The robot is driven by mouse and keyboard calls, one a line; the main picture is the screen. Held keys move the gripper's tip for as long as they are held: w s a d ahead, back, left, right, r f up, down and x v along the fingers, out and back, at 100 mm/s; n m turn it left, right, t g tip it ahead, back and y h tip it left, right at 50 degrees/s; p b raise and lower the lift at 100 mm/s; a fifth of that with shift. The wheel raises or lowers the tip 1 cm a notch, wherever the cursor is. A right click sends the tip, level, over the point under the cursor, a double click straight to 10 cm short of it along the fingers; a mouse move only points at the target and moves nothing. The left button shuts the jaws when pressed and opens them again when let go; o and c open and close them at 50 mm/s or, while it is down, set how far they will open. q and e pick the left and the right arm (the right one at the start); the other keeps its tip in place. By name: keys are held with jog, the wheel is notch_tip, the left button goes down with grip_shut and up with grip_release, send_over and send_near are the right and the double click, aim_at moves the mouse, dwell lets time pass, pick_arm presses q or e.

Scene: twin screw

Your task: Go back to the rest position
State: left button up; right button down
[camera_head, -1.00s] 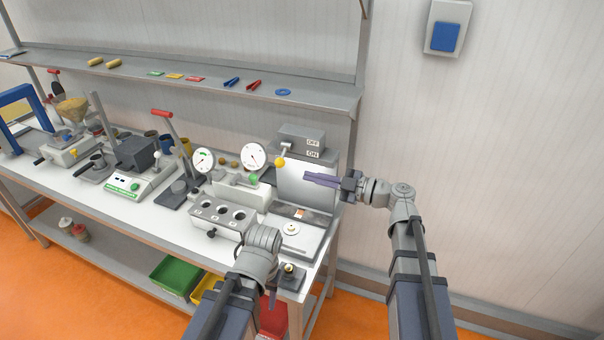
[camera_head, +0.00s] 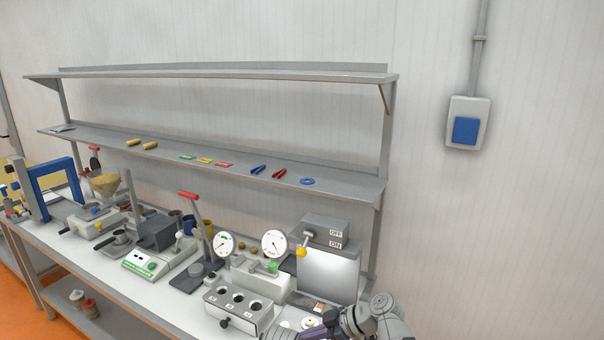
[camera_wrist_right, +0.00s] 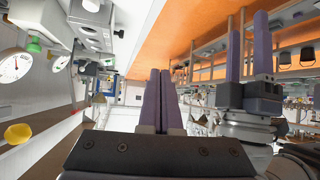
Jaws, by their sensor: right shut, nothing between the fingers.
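The left arm is outside the head view.
The bench holds a switch box (camera_head: 326,230) with a yellow-knobbed lever, a three-hole block (camera_head: 238,310), two gauges, a red-handled press (camera_head: 200,240) and a green-labelled scale (camera_head: 148,262). Shelves (camera_head: 340,185) stand behind. A blue wall switch (camera_head: 466,130) is at right; the wall around it is clear.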

pick_arm(q)
notch_tip(320, 180, down, 3)
jog(key=shift+r+b, duration=0.1)
jog(key=shift+b, duration=1.1)
pick_arm(e)
jog(key=s+d+f+m+g+h, duration=0.2)
jog(key=s+d+f+m+h, duration=0.3)
jog(key=s+f+m+h, duration=0.7)
jog(key=shift+d+g, duration=0.15)
jog(key=shift+g, duration=0.15)
jog(key=shift+s, duration=0.1)
